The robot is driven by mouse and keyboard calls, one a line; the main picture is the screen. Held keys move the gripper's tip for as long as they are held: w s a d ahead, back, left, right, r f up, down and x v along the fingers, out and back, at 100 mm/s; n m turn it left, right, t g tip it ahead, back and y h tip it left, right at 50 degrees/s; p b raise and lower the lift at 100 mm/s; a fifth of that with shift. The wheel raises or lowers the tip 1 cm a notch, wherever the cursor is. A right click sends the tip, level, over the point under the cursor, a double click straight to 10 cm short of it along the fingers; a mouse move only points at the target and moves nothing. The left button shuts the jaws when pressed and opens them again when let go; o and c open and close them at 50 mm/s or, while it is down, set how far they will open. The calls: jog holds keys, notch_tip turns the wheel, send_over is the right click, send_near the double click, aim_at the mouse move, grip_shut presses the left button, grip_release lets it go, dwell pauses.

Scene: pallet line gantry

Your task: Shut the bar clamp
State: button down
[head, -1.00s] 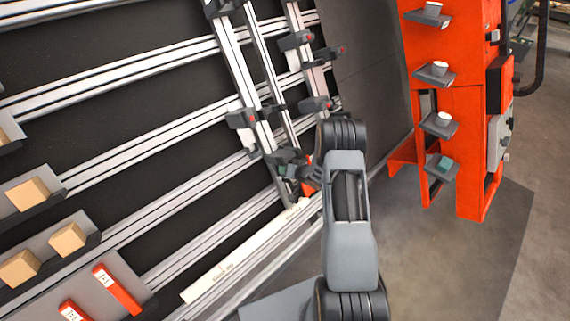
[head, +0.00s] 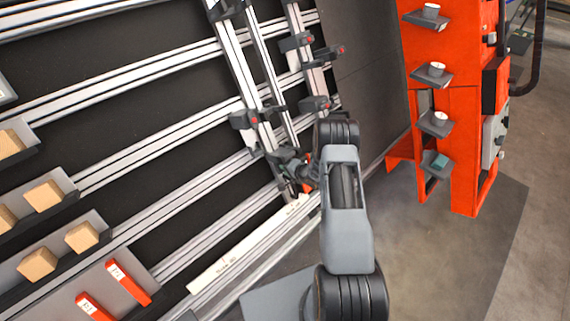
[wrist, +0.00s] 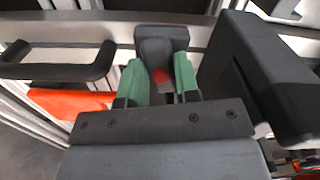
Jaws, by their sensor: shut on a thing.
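In the wrist view, my gripper (wrist: 158,85) has green finger pads closed on the sides of a dark clamp piece (wrist: 160,43) with a red dot. This looks like the moving jaw of the bar clamp. In the head view my gripper (head: 293,168) is at the lower end of the slanted metal bars (head: 232,48), partly hidden by my arm. I cannot tell the gap between the clamp's jaws.
A black loop handle (wrist: 60,68) is left of my gripper and a large dark block (wrist: 262,80) is close on its right. An orange rack (head: 462,140) with small shelves stands at right. Wooden blocks (head: 42,196) sit in trays at left. Open floor lies at lower right.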

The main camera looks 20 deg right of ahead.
jog(key=shift+w+d+r+m, duration=0.15)
jog(key=shift+d+r+m, duration=0.05)
jog(key=shift+d+m, duration=0.1)
jog(key=shift+a, duration=0.5)
dwell(0.9)
jog(key=shift+r+m+p, duration=0.15)
jog(key=shift+m+p, duration=0.35)
jog(key=shift+m, duration=0.9)
jog(key=c, duration=1)
grip_release()
jog(key=shift+o, duration=0.2)
jog(key=p+v, duration=0.5)
jog(key=v, duration=0.4)
jog(key=shift+s+f, duration=0.25)
